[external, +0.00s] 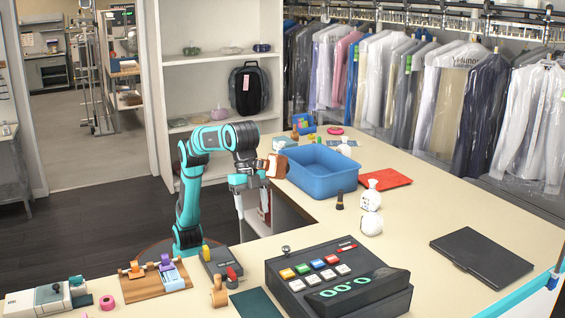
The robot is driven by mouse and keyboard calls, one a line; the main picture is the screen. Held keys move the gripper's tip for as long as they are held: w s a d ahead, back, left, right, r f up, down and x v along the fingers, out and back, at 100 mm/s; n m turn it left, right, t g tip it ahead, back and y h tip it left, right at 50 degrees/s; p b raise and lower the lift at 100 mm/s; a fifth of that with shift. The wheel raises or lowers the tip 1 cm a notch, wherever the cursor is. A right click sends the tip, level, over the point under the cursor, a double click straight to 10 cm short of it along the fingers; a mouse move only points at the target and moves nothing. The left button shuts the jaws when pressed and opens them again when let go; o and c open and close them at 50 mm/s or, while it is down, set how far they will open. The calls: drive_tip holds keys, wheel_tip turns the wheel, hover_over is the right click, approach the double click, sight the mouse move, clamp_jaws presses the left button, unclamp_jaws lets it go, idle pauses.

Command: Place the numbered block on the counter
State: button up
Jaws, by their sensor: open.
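My teal and black arm reaches over the counter (470,215) from the left. My gripper (268,166) is open beside the left end of the blue bin, above the counter's inner edge. A small brown, block-like piece (277,166) with a pale edge shows right at the fingertips. I cannot tell whether it touches them, or whether it is the numbered block. No number is readable on it. No other clearly numbered block can be made out on the counter.
A black register (340,283) fills the front. A dark laptop-like case (481,257) lies at right. Counter between bottles and case is clear.

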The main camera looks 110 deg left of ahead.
drive_tip(key=s+a+r+n+t+h, duration=0.1)
drive_tip(key=s+a+r+t, duration=0.1)
drive_tip(key=a, duration=1)
drive_tip(key=s+a+r+n+t, duration=0.2)
drive_tip(key=s+a+t, duration=0.1)
drive_tip(key=a, duration=0.9)
drive_tip(key=s+a+r+n+t+h, duration=0.1)
drive_tip(key=s+a+t, duration=0.1)
drive_tip(key=a, duration=0.9)
drive_tip(key=s+a+f+n+t+y, duration=0.2)
drive_tip(key=s+a+f+t, duration=0.2)
drive_tip(key=s+a, duration=0.6)
drive_tip(key=s+a+f+n+t+y, duration=0.2)
drive_tip(key=s+a+f+t, duration=0.2)
drive_tip(key=s+a+f, duration=0.4)
drive_tip(key=s+a, duration=0.2)
drive_tip(key=s, duration=0.2)
drive_tip(key=shift+a+f, duration=0.2)
drive_tip(key=shift+a, duration=0.15)
